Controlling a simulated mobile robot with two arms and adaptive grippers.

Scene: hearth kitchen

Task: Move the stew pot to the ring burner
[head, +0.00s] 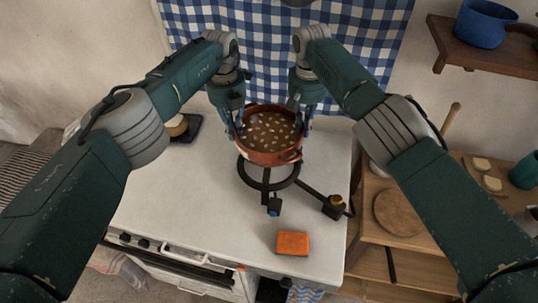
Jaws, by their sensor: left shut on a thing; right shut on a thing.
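The stew pot (262,157) is a reddish-brown round pot filled with brown stew with pale pieces. My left gripper (237,126) is shut on its left side and my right gripper (302,124) is shut on its right side. The pot looks upright. The ring burner (287,184) is a black ring on the white counter, with a blue knob in front. The pot overlaps the back of the ring in the head view and hides part of it. I cannot tell whether the pot touches the burner or hangs above it.
An orange sponge (293,243) lies near the counter's front edge. A black hot plate (187,130) is at the back left. A wooden side table (400,255) stands at right. The counter's left front is clear.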

